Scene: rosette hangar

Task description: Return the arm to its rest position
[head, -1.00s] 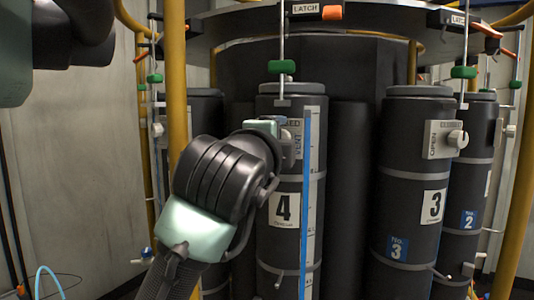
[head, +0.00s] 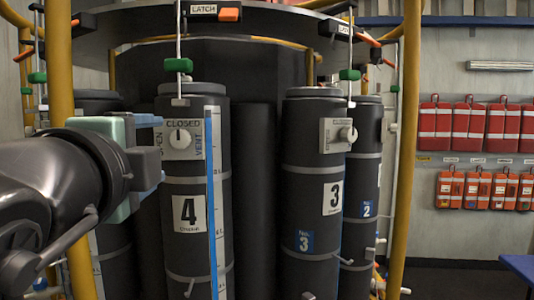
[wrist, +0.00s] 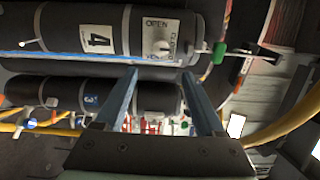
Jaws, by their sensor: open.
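My gripper (head: 152,143) is at the left of the head view, in front of the canister marked 4 (head: 190,245) and left of its knob. In the wrist view my gripper (wrist: 161,75) has its two blue-grey fingers apart with nothing held between them. The white knob (head: 180,138) on canister 4 sits on a plate lettered OPEN, CLOSED and VENT, and it also shows in the wrist view (wrist: 162,47), beyond the fingertips. The gripper is apart from the knob. My forearm fills the lower left of the head view.
Canister 3 (head: 316,170) stands right of canister 4, with canister 2 (head: 367,170) behind it. Yellow posts rise at left and right (head: 405,150). Red containers (head: 470,132) and orange ones (head: 485,188) hang on the right wall. A blue surface (head: 522,266) is at lower right.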

